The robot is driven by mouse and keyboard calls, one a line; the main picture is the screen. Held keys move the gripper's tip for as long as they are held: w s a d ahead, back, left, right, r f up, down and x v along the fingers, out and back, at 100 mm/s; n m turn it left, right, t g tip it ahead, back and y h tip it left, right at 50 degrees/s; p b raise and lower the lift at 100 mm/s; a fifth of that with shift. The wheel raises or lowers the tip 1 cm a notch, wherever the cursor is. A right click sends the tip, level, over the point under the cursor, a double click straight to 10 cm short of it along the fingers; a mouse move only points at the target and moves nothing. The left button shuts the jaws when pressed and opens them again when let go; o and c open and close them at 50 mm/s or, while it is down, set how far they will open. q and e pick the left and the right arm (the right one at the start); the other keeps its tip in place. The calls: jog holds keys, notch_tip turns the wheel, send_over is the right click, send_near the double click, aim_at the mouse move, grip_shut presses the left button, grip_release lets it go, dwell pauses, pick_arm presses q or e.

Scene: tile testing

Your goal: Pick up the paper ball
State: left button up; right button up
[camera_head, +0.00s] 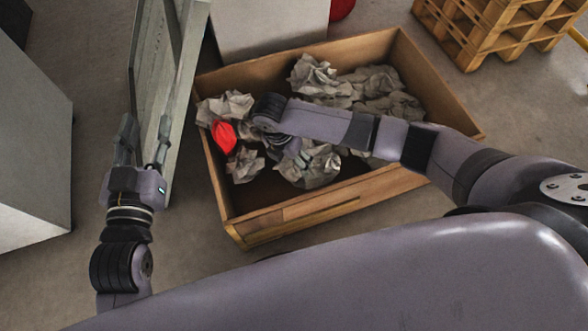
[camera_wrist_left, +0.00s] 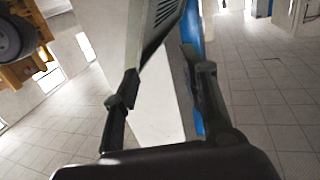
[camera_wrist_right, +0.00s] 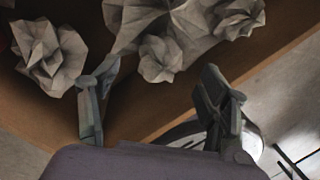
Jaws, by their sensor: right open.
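Several crumpled grey-brown paper balls lie in an open wooden box (camera_head: 300,212). One paper ball (camera_head: 225,106) is by the left wall, another (camera_head: 245,165) at the front left, and a larger one (camera_head: 308,165) near the front middle. My right gripper reaches down into the box and is largely hidden by its own wrist in the head view. In the right wrist view my right gripper (camera_wrist_right: 160,72) is open, with a small paper ball (camera_wrist_right: 160,58) beyond the gap and another (camera_wrist_right: 50,58) left of it. My left gripper (camera_head: 146,122) is open and empty, outside the box.
A red item (camera_head: 224,135) lies among the paper at the box's left. A grey panel (camera_head: 165,70) stands upright close by my left gripper. A wooden pallet stack (camera_head: 490,30) is at the top right, a grey block (camera_head: 30,150) at the left.

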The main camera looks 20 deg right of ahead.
aim_at(293, 165)
jog(key=f+b, duration=0.1)
jog(key=f, duration=0.1)
jog(key=d+f+b, duration=0.1)
jog(key=f, duration=0.1)
jog(key=shift+s+f, duration=0.1)
jog(key=shift+f, duration=0.3)
pick_arm(q)
notch_tip(293, 165, up, 11)
jog(key=s+t+h, duration=0.2)
jog(key=s+t, duration=0.1)
jog(key=t, duration=0.4)
jog(key=shift+d, duration=0.4)
pick_arm(e)
jog(key=shift+c, duration=0.4)
pick_arm(q)
jog(key=shift+f, duration=0.1)
pick_arm(e)
jog(key=c, duration=0.8)
pick_arm(q)
jog(key=shift+w, duration=0.1)
pick_arm(e)
jog(key=shift+o, duration=0.2)
